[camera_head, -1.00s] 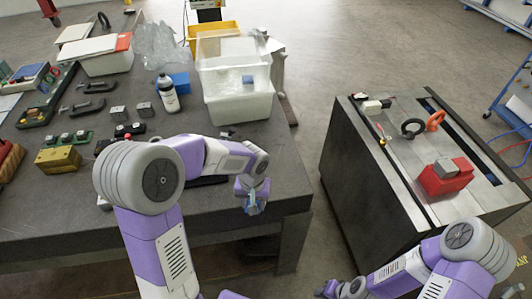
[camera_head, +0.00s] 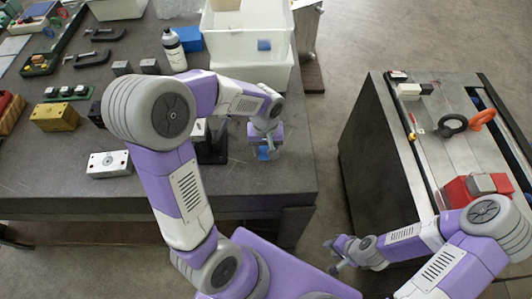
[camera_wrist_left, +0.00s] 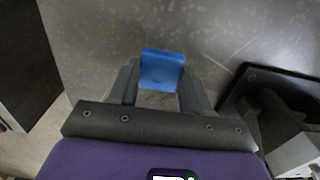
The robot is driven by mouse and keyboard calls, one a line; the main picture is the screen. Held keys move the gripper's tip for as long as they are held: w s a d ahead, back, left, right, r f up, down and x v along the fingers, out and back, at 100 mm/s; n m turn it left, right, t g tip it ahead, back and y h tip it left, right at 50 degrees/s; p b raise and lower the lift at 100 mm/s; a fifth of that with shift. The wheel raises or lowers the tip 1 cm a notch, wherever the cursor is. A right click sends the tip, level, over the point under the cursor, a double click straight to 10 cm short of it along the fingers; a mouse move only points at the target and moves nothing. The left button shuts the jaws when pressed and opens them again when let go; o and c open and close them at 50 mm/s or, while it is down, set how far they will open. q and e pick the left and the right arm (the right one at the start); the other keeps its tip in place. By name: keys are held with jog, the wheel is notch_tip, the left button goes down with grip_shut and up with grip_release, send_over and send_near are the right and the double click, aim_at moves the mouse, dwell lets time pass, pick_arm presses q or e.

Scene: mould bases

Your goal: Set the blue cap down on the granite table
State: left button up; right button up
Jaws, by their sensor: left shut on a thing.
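The blue cap (camera_head: 264,153) is small and bright blue. It is held at the tips of my left gripper (camera_head: 265,148), over the granite table (camera_head: 235,182) near its front right corner. In the left wrist view the blue cap (camera_wrist_left: 162,68) sits between the two dark fingers, with speckled grey table top around it. My left gripper (camera_wrist_left: 157,85) is shut on it. I cannot tell whether the cap touches the table. My right gripper (camera_head: 336,254) is low between the two tables, too small to tell open from shut.
A metal block with holes (camera_head: 109,164) and a brass block (camera_head: 54,117) lie on the granite table. A dark stand (camera_head: 212,145) is just left of my left gripper. Clear bins (camera_head: 250,70) and a bottle (camera_head: 174,50) stand behind. A second bench (camera_head: 440,105) is at the right.

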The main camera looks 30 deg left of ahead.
aim_at(266, 154)
pick_arm(q)
notch_tip(266, 154, down, 3)
jog(key=shift+s+r+b, duration=0.1)
jog(key=shift+b, duration=0.2)
jog(key=shift+f, duration=0.25)
jog(key=shift+f, duration=0.15)
jog(key=o, duration=1)
jog(key=shift+r, duration=0.2)
jog(key=shift+r, duration=0.25)
notch_tip(266, 154, up, 12)
jog(key=p, duration=0.2)
jog(key=shift+f+p, duration=0.15)
jog(key=shift+p, duration=0.15)
